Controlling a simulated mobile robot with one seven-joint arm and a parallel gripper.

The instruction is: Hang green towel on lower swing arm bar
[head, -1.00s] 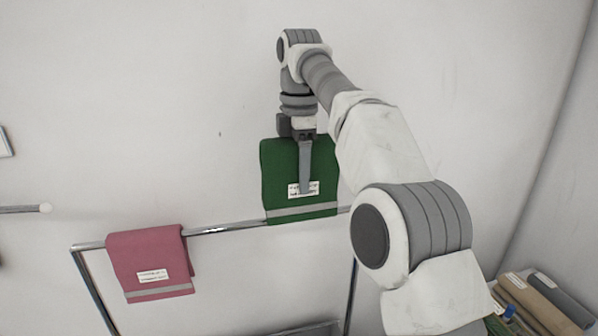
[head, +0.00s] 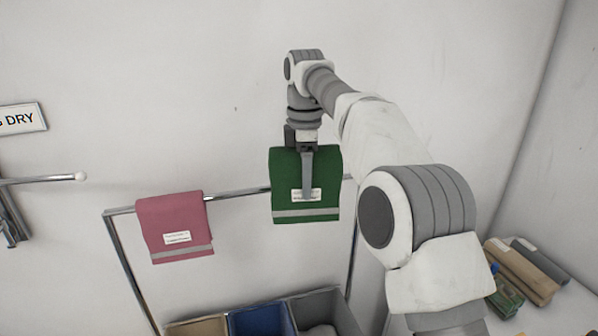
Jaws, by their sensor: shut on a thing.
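The green towel (head: 290,170) hangs from my gripper (head: 308,190), which is shut on it from above. The towel has a white label and a grey stripe near its lower edge. It shows in front of the chrome rack's top rail (head: 240,193); I cannot tell whether it touches the rail. A swing arm bar (head: 45,180) with a white end knob sticks out at the left edge. Part of its mount shows below it, and I cannot tell which arm it is.
A pink towel (head: 174,225) hangs on the left of the rack rail. Bins stand below, including a blue bin (head: 262,320). Rolled towels (head: 522,270) lie on a surface at lower right. A sign (head: 22,118) is on the wall at left. The wall between sign and gripper is clear.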

